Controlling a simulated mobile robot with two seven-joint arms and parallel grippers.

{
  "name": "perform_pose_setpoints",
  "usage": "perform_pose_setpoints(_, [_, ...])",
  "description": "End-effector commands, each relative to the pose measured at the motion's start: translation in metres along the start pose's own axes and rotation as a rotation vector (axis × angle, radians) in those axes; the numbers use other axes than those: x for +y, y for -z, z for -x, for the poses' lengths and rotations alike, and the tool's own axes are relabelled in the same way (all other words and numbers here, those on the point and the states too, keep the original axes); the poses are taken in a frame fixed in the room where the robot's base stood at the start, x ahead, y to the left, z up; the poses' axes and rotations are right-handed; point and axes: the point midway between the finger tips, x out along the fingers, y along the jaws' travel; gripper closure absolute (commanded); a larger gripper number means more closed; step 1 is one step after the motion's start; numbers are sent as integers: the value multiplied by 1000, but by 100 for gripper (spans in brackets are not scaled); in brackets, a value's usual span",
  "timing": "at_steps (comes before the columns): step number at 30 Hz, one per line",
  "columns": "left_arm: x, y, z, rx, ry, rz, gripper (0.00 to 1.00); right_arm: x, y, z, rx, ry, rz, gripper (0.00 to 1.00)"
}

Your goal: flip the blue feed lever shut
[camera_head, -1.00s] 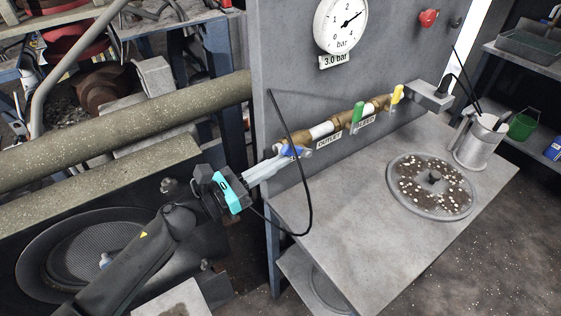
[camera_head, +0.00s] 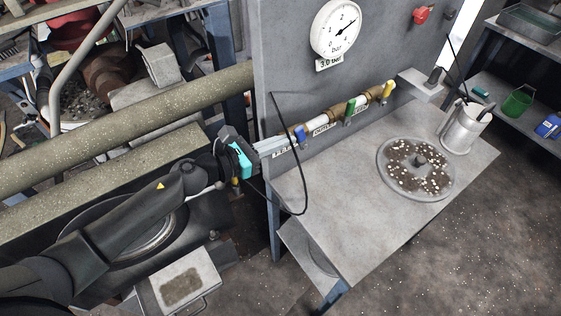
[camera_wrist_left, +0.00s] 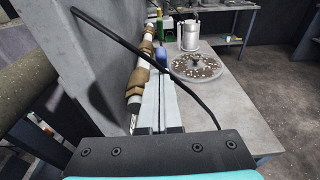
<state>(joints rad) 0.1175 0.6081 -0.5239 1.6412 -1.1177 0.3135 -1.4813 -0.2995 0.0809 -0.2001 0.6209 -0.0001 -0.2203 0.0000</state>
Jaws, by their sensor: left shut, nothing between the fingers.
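The blue feed lever (camera_head: 300,134) stands upright on the brass and white pipe line along the grey panel, in line with the green lever and yellow lever. My left gripper (camera_head: 289,145) is shut and empty, its fingertips just left of the blue lever. In the left wrist view the blue lever (camera_wrist_left: 162,56) shows just beyond the shut fingertips (camera_wrist_left: 160,78); I cannot tell whether they touch it. My right gripper is in neither view.
The green lever (camera_head: 350,110) and yellow lever (camera_head: 387,91) sit farther right on the pipe. A black cable (camera_head: 291,150) loops across in front of the panel near my fingers. The bench (camera_head: 330,225) holds a round sieve disc (camera_head: 390,187) and a metal jug (camera_head: 462,130).

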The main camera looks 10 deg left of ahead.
Motion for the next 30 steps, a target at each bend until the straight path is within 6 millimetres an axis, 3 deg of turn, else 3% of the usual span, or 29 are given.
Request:
perform_pose_setpoints(9, [0,-16,-11,-2,0,-3,100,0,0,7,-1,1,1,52])
perform_pose_setpoints(30, [0,-25,-19,-8,-1,-1,100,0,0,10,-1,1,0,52])
